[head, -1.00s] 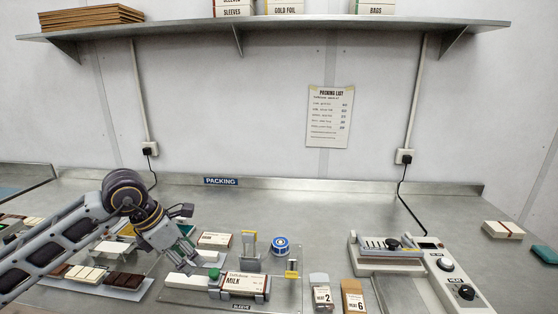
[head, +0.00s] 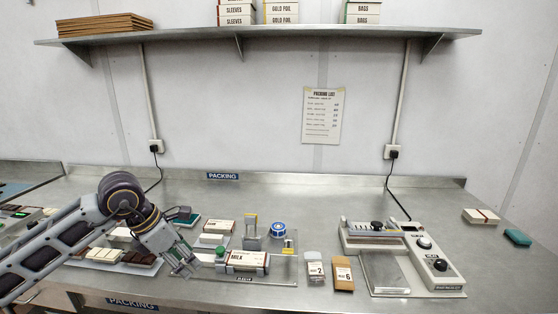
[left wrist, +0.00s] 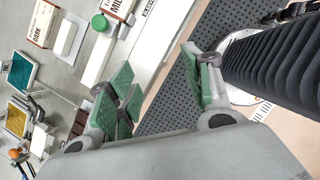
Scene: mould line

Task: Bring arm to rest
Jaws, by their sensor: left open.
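My left gripper (head: 184,262) is open and empty, with green pads on its fingers. It hangs over the front of the bench, between the tray of chocolate bars (head: 118,266) and the sleeve fixture (head: 285,270). In the left wrist view its spread fingers (left wrist: 160,95) have nothing between them; the floor and the bench edge show beyond. A MILK sleeve (head: 247,260) lies in the fixture, with a green knob (head: 220,251) at its left end. My right gripper is not in view.
A sealing machine (head: 405,255) stands on the right of the bench. A shelf (head: 290,33) with boxes runs above. Bare bench (head: 320,200) lies at the back.

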